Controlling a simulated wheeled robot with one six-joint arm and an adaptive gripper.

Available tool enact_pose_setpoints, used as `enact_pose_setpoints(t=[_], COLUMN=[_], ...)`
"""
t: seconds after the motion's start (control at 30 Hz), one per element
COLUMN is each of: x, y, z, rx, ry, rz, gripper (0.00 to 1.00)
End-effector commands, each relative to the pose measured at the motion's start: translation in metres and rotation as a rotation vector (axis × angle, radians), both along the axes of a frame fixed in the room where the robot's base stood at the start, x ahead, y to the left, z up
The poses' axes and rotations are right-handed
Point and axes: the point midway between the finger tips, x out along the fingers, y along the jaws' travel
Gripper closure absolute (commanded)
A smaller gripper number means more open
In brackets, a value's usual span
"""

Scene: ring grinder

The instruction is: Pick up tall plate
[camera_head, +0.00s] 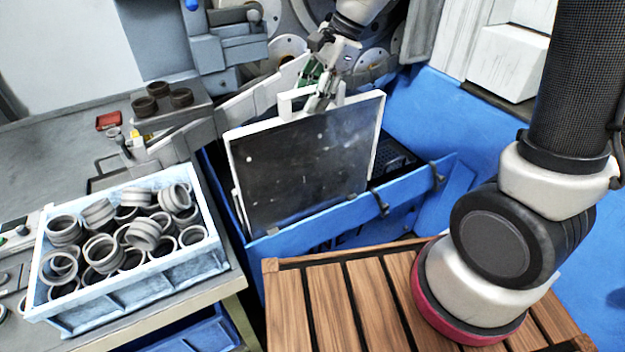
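The tall plate (305,165) is a large dark panel with a pale frame and a handle on its top edge. It stands nearly upright, slightly tilted, at the front of the blue machine bay, with its lower edge by the blue wall. My gripper (322,100) is at the handle on the plate's top edge, coming from above. Its fingers appear to be around the handle bar, but they are small here and I cannot tell whether they are closed on it.
A light blue crate (150,290) of metal rings stands on the bench at left. Several dark rings (162,97) sit on a grey block behind it. The blue wall (350,215) with black clips runs in front of the plate. A slatted wooden platform (345,300) is in the foreground.

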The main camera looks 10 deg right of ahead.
Motion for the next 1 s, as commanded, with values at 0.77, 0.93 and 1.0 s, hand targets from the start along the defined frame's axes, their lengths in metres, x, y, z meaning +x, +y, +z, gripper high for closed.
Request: enact_pose_setpoints(t=[0.77,0.93,1.0], x=[-0.0001,0.0006,0.0006], y=[-0.0001,0.0003,0.0003], z=[-0.002,-0.0008,-0.0008], rx=[0.0,0.001,0.001], ry=[0.0,-0.003,-0.003], rz=[0.0,0.0,0.0], gripper=[1.0,1.0,1.0])
